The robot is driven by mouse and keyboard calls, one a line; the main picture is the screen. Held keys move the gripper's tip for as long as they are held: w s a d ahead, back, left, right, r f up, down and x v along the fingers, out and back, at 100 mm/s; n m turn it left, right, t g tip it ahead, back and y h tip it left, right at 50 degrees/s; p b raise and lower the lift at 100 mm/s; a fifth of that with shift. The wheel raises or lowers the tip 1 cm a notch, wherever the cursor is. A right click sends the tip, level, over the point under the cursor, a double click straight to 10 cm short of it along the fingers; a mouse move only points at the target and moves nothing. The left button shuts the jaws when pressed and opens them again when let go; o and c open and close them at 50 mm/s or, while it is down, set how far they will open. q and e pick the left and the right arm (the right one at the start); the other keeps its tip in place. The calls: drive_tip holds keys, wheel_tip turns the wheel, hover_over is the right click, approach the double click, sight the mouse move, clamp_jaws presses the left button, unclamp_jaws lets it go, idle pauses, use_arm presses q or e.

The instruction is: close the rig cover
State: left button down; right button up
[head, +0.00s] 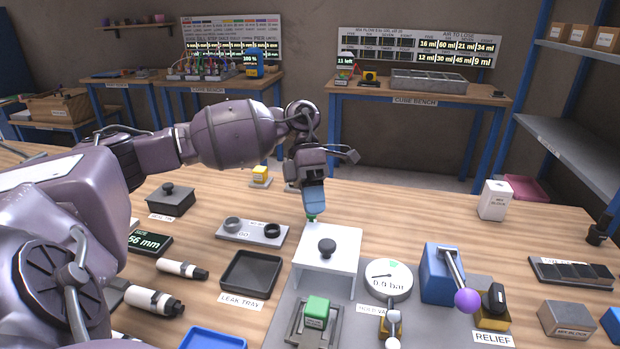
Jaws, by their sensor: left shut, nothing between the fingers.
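The rig cover (345,247) looks like a white box with a dark round knob (327,247) on top. It sits on the grey rig base (270,335), behind a dark nest that holds a green block (316,312); the block is uncovered. My left gripper (312,209) points down just behind the cover's far edge, apart from the knob. It is shut and empty. My right gripper is not in view.
Left are a black leak tray (251,274) and a grey plate with rings (252,232). Bare tabletop lies behind the gauge.

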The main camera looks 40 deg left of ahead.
sight(323, 240)
use_arm(q)
drive_tip(key=shift+s+d+f, duration=0.25)
drive_tip(key=shift+s+d, duration=0.15)
drive_tip(key=shift+d, duration=0.25)
drive_tip(key=shift+s+d+f, duration=0.25)
drive_tip(key=shift+s+d, duration=0.1)
drive_tip(key=shift+d, duration=0.35)
drive_tip(key=shift+s+d+f, duration=0.25)
drive_tip(key=shift+s+d, duration=0.15)
drive_tip(key=shift+d, duration=0.25)
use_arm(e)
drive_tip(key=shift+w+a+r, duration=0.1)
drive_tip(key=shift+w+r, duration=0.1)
use_arm(q)
drive_tip(key=shift+s+d+r+p, duration=0.15)
drive_tip(key=shift+s+p, duration=0.1)
drive_tip(key=shift+p, duration=0.15)
drive_tip(key=s+d, duration=0.1)
drive_tip(key=s+p, duration=0.1)
drive_tip(key=s, duration=0.1)
drive_tip(key=s+d+p, duration=0.1)
drive_tip(key=shift+s+d+r, duration=0.3)
drive_tip(key=s+d+f+p, duration=0.1)
drive_tip(key=s+d+p, duration=0.1)
drive_tip(key=s, duration=0.3)
drive_tip(key=shift+s+d, duration=0.25)
drive_tip(key=shift+d, duration=0.5)
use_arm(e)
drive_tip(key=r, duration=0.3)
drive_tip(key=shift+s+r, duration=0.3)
